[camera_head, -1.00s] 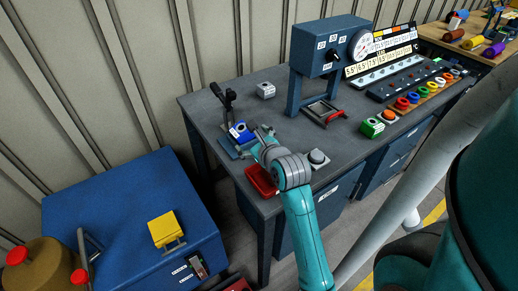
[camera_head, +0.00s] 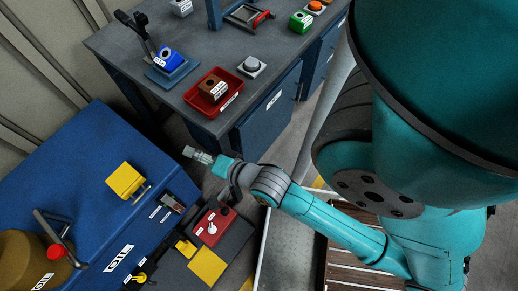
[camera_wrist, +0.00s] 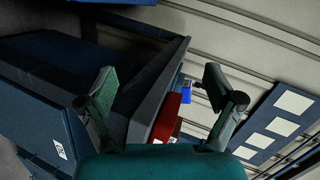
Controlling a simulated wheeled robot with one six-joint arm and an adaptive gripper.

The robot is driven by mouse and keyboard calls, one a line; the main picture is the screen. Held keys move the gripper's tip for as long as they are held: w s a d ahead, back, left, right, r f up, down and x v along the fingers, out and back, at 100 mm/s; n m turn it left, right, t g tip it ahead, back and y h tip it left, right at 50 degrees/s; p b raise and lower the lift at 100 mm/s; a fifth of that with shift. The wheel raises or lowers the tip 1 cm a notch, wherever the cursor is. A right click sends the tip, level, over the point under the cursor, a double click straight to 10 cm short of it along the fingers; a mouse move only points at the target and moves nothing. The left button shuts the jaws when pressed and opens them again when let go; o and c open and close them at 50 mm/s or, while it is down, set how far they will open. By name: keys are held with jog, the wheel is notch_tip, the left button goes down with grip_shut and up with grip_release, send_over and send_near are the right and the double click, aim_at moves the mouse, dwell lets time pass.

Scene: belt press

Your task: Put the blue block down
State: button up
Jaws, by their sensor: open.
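The blue block (camera_head: 170,58) rests on a small blue plate (camera_head: 172,72) at the left end of the dark workbench, beside an upright lever. It also shows small in the wrist view (camera_wrist: 186,95), beyond my fingers. My gripper (camera_head: 190,152) is in the air off the bench's front corner, well clear of the block. In the wrist view its two fingers (camera_wrist: 158,92) are wide apart with nothing held between them.
A red tray (camera_head: 228,104) with a brown block (camera_head: 212,84) sits at the bench's front edge, next to a grey button (camera_head: 251,64). A blue cabinet (camera_head: 75,170) with a yellow box (camera_head: 126,180) is at left.

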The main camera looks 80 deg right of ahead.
jog(key=s+a+r+n+y, duration=0.1)
jog(key=s+a+n+y, duration=0.1)
jog(key=s+a+n, duration=0.3)
jog(key=s+a+r+n+t+y, duration=0.1)
jog(key=s+a+n, duration=0.4)
jog(key=s+n, duration=0.8)
jog(key=shift+r+n+y, duration=0.4)
jog(key=shift+y, duration=0.3)
jog(key=shift+o, duration=0.5)
jog(key=shift+a, duration=0.1)
